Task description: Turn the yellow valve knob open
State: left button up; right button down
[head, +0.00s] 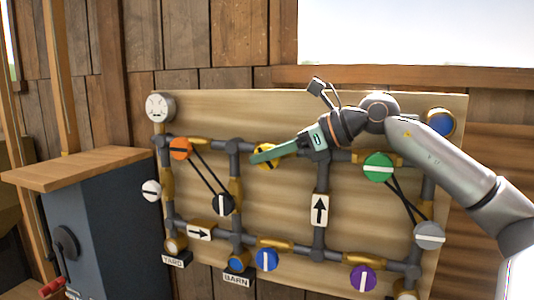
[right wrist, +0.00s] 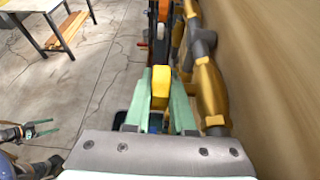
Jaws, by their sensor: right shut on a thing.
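The yellow valve knob (head: 266,150) sits on the upper pipe of the wooden board in the head view, partly hidden by my right gripper (head: 256,158). My right arm reaches in from the right, and its green fingers lie over the knob. In the right wrist view the knob (right wrist: 161,80) is between the two fingertips of my right gripper (right wrist: 161,92), which is shut on it. How far the knob is turned cannot be read clearly. My left gripper (right wrist: 38,129) shows small at the lower left of the right wrist view, fingers apart and empty.
Orange (head: 181,149), green (head: 378,167), blue (head: 266,259) and purple (head: 363,278) knobs sit on the same board, with grey pipes between them. A round gauge (head: 160,107) is at the upper left. A dark cabinet (head: 110,215) stands left of the board.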

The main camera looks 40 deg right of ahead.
jog(key=shift+r+g+p, duration=0.2)
jog(key=shift+g+p, duration=0.3)
jog(key=shift+p, duration=0.05)
jog(key=shift+g+h+p, duration=0.5)
jog(key=shift+g+p, duration=0.05)
jog(key=shift+g, duration=0.05)
jog(key=g+h, duration=0.1)
jog(key=g, duration=0.2)
jog(key=shift+w+f+h, duration=0.15)
jog(key=shift+f+h, duration=0.1)
jog(key=shift+h, duration=0.15)
jog(key=shift+a+g+h, duration=0.15)
jog(key=shift+g+h, duration=0.85)
jog(key=shift+g, duration=1.1)
jog(key=c, duration=0.8)
grip_release()
jog(key=shift+o, duration=0.2)
